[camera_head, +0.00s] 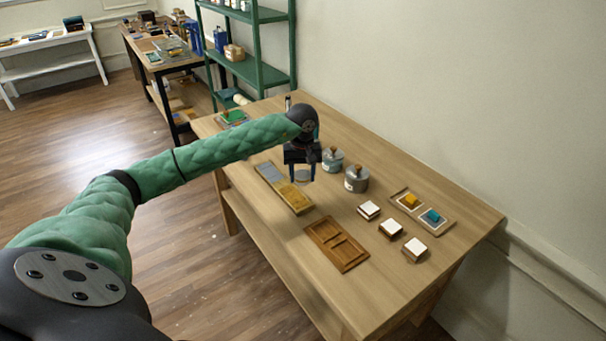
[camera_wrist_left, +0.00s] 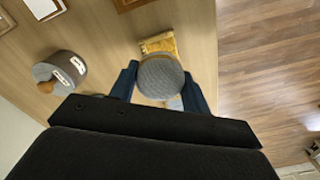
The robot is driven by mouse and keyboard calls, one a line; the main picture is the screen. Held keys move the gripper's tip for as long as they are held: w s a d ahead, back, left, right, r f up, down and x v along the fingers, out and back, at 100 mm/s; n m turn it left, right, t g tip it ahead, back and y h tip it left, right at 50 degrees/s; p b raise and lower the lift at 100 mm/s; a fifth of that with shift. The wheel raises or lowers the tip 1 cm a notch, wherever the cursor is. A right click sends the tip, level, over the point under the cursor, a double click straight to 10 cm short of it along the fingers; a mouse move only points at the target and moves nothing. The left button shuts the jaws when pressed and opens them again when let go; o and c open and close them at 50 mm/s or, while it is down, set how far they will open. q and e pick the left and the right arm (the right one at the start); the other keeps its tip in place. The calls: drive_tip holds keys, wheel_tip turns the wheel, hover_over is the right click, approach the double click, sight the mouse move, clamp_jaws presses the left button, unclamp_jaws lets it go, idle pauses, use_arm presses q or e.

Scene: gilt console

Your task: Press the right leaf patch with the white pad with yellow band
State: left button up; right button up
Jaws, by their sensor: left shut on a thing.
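My left gripper (camera_head: 301,172) is shut on a round grey-topped pad (camera_wrist_left: 161,78), held between its two blue fingers in the left wrist view. No yellow band shows on it from here. Below the gripper lies a long board (camera_head: 264,171) with a grey stretch at the far end and a gold leaf patch (camera_head: 290,196) at the near right end. The gold patch also shows in the left wrist view (camera_wrist_left: 158,43), just beyond the pad. The pad seems to hang over the board; whether it touches cannot be told. My right gripper is not in view.
Two grey pots with wooden knobs (camera_head: 332,160) (camera_head: 356,180) stand right of the gripper. Several white-topped blocks (camera_head: 390,228) lie further right, beside a tray (camera_head: 447,225) with orange and blue blocks. A brown compartment tray (camera_head: 337,244) lies at the front. Green shelves (camera_head: 255,70) stand behind.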

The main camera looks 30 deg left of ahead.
use_arm(q)
drive_tip(key=shift+s+d+r+m, duration=0.1)
drive_tip(key=shift+s+d+m, duration=0.1)
drive_tip(key=shift+m, duration=0.5)
drive_tip(key=shift+w+a+f+m, duration=0.1)
drive_tip(key=shift+a+f+m, duration=0.2)
drive_tip(key=shift+a+m, duration=0.15)
drive_tip(key=shift+d+m, duration=0.15)
drive_tip(key=shift+m, duration=0.1)
drive_tip(key=shift+d+f, duration=0.15)
drive_tip(key=shift+f, duration=0.15)
drive_tip(key=shift+f+p, duration=0.3)
drive_tip(key=shift+f, duration=0.95)
drive_tip(key=shift+a, duration=0.2)
